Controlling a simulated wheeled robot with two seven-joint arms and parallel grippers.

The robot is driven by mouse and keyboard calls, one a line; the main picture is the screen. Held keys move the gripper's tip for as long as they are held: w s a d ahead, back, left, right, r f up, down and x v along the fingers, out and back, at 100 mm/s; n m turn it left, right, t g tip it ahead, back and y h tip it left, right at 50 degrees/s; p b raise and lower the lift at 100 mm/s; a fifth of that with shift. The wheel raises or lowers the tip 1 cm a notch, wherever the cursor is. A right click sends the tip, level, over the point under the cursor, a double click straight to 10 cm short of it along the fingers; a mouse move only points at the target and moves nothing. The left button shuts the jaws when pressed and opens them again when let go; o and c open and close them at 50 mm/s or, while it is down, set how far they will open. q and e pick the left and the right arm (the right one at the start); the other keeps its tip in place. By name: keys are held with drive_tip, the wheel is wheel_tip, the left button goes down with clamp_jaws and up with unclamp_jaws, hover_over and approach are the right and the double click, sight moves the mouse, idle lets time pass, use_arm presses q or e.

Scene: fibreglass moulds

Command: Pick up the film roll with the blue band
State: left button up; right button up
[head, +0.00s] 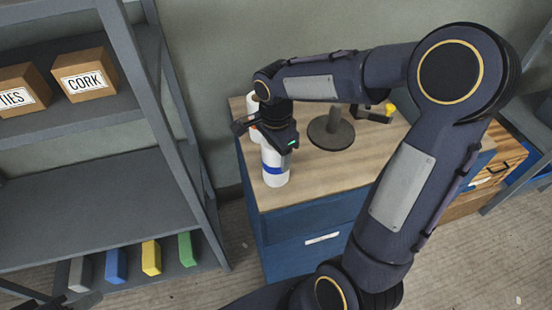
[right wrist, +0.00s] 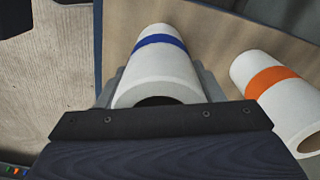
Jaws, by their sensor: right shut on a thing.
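The film roll with the blue band (head: 275,167) is a white upright cylinder on the wooden top of the blue cabinet. It also shows in the right wrist view (right wrist: 158,62), its hollow end towards the camera. My right gripper (head: 275,143) is over its upper part and shut on it, one finger on each side. The roll's lower part and band show below the gripper in the head view. I cannot tell whether its base touches the cabinet top. A second white roll with an orange band (right wrist: 275,88) stands beside it, mostly hidden behind my gripper in the head view.
The blue cabinet (head: 310,222) has a dark round-based stand (head: 331,134) close to the rolls, and a yellow-and-dark item behind. A grey shelf (head: 90,215) at left holds cork and ties boxes and several coloured blocks. The cabinet top's front edge is near the roll.

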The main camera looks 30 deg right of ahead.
drive_tip(key=shift+c, duration=0.7)
drive_tip(key=shift+r, duration=0.1)
